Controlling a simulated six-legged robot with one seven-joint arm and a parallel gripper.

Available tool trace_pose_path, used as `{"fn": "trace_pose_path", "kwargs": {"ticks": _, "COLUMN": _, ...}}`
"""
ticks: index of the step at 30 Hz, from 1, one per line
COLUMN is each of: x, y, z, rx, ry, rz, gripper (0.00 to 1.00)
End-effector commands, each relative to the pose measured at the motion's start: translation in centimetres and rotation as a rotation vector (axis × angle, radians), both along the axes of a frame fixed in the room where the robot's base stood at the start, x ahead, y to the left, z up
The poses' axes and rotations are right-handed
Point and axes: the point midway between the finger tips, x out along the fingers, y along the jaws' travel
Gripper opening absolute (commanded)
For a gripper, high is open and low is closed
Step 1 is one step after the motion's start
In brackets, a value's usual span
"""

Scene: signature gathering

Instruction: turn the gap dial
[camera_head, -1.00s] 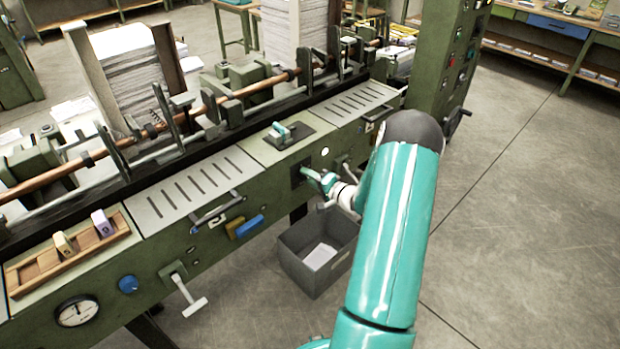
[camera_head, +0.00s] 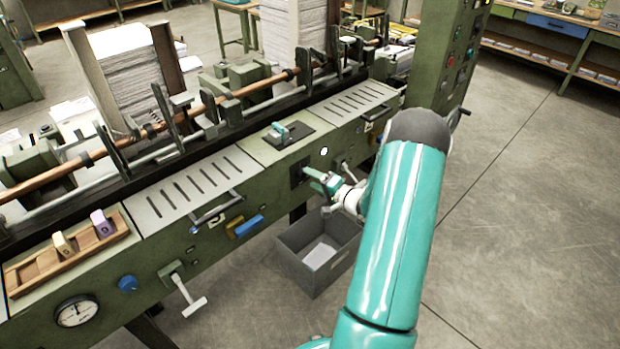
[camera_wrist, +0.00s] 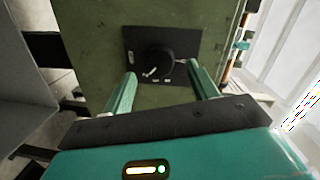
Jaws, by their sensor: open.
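The gap dial appears to be the round black knob (camera_wrist: 158,63) on a dark square plate (camera_wrist: 182,40) in the wrist view, with small white marks around it. In the head view the dark plate (camera_head: 296,174) shows on the green machine's front, partly hidden by my gripper. My gripper (camera_wrist: 162,88) is open. Its two teal fingers point at the plate, one on each side of the knob in the picture, and it is empty. In the head view my gripper (camera_head: 312,177) is close in front of the plate. Whether the fingertips touch anything cannot be told.
A grey bin (camera_head: 300,258) with paper in it stands on the floor below my gripper. A lever with a pale handle (camera_head: 190,300), a blue knob (camera_head: 128,284) and a gauge (camera_head: 76,311) are on the machine's front to the left. Open floor lies to the right.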

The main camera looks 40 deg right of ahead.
Motion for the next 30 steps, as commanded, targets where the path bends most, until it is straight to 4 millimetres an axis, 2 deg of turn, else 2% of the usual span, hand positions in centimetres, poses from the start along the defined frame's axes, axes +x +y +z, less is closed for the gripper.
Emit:
{"fn": "trace_pose_path", "kwargs": {"ticks": 9, "x": -7.1, "y": -0.9, "z": 0.7, "rx": 0.001, "ry": 0.001, "rz": -0.003, "gripper": 0.58}}
{"fn": "trace_pose_path", "kwargs": {"ticks": 15, "x": -10.3, "y": -1.3, "z": 1.0, "rx": 0.001, "ry": 0.000, "rz": -0.003, "gripper": 0.58}}
{"fn": "trace_pose_path", "kwargs": {"ticks": 20, "x": -11.3, "y": -1.3, "z": 1.1, "rx": 0.002, "ry": 0.001, "rz": -0.002, "gripper": 0.58}}
{"fn": "trace_pose_path", "kwargs": {"ticks": 30, "x": -11.3, "y": -1.3, "z": 1.1, "rx": 0.001, "ry": 0.001, "rz": -0.001, "gripper": 0.58}}
